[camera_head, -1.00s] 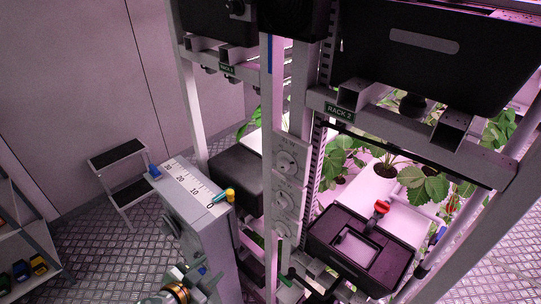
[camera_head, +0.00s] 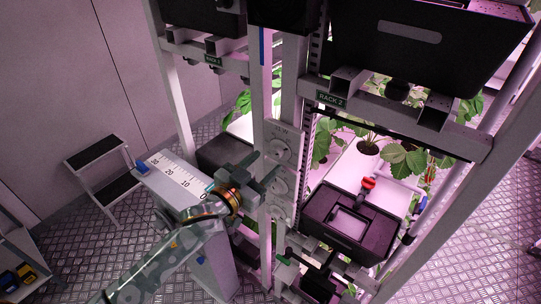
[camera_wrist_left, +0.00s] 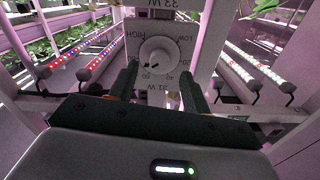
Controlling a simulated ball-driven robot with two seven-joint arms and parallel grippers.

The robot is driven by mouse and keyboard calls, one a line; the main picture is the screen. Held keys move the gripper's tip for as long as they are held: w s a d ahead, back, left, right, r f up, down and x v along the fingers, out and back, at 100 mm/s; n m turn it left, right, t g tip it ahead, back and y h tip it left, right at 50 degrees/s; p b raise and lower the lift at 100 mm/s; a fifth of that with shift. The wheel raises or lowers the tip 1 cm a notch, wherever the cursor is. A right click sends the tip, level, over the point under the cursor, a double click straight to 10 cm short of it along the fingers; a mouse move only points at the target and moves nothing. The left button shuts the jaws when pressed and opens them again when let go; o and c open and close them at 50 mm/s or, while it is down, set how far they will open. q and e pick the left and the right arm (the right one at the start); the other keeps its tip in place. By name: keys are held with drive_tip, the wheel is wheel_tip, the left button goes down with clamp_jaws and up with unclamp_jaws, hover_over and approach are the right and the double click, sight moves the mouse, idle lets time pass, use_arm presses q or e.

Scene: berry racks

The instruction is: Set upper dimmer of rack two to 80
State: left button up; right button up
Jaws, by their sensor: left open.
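Several round dimmer knobs sit one above another on the light post of rack two. The upper dimmer (camera_head: 279,150) shows in the head view, with another dimmer (camera_head: 279,184) below it. My left gripper (camera_head: 267,164) is open, its fingertips close to the post near these two. In the left wrist view, a white knob (camera_wrist_left: 158,55) sits on a plate marked HIGH, LOW and numbers, with the lettering upside down. The open left fingers (camera_wrist_left: 160,72) lie at either side of it; contact is not visible. I cannot tell which dimmer this is or its exact setting. My right gripper is not in view.
A green RACK 2 label (camera_head: 331,98) is on the beam. A black box (camera_head: 348,222) with a red knob stands right of the post. A grey cabinet (camera_head: 200,240) with a number scale is under my left arm. A step stool (camera_head: 97,165) stands at left.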

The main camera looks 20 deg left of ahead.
sight(275, 155)
use_arm(q)
drive_tip(key=shift+x, duration=1.75)
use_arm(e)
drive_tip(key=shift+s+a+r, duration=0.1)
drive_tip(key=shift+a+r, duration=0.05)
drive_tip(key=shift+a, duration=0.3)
use_arm(q)
drive_tip(key=c, duration=1)
drive_tip(key=shift+r+m+p, duration=0.2)
drive_tip(key=shift+m+p, duration=0.75)
drive_tip(key=shift+m, duration=0.15)
drive_tip(key=shift+m+p, duration=0.3)
drive_tip(key=shift+m, duration=0.5)
drive_tip(key=shift+f+m, duration=0.2)
drive_tip(key=shift+m, duration=0.6)
drive_tip(key=o, duration=1)
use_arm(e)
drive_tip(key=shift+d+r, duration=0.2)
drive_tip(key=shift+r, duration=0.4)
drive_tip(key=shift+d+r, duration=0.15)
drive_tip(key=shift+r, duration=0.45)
